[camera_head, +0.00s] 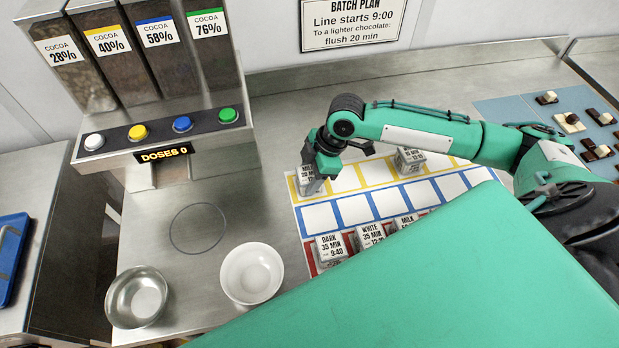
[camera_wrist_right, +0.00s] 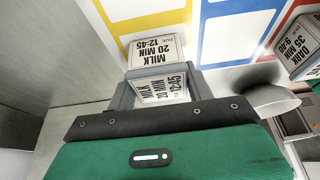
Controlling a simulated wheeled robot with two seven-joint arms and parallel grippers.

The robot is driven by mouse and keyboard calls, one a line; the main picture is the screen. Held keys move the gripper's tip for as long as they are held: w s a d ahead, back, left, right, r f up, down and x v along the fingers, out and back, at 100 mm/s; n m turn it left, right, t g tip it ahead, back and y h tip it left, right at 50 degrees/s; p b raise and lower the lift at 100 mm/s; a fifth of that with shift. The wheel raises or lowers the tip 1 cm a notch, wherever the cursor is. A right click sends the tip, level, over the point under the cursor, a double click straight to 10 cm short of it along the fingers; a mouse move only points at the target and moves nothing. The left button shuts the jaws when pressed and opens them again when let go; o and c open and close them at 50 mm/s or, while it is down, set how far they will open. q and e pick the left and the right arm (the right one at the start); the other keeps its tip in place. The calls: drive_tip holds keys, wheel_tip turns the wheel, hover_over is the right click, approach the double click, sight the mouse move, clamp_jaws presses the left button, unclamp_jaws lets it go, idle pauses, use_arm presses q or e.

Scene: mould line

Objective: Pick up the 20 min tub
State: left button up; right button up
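The 20 min tub (camera_head: 308,178) is a small grey tub with white labels reading MILK, 20 MIN, 12:45. It stands at the left end of the yellow row of the mat (camera_head: 297,213). In the right wrist view the tub (camera_wrist_right: 157,52) shows its labels close to the camera. My right gripper (camera_head: 322,165) is at the tub, with its grey fingers (camera_wrist_right: 160,92) on both sides and no gap visible, so it looks shut on it. In the head view the gripper partly covers the tub. My left gripper is not in view.
Another tub (camera_head: 410,158) stands in the yellow row. Several 35 min tubs (camera_head: 331,248) stand in the red row, partly hidden by a green part of mine. A white bowl (camera_head: 252,274) and a metal bowl (camera_head: 137,298) stand left, below the cocoa dispenser (camera_head: 160,141). The blue row is clear.

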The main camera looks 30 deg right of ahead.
drive_tip(key=shift+c, duration=1.3)
wheel_tip(320, 180, up, 19)
drive_tip(key=b, duration=0.2)
wheel_tip(320, 180, up, 8)
drive_tip(key=p, duration=0.9)
hover_over(309, 173)
drive_tip(key=shift+s, duration=0.1)
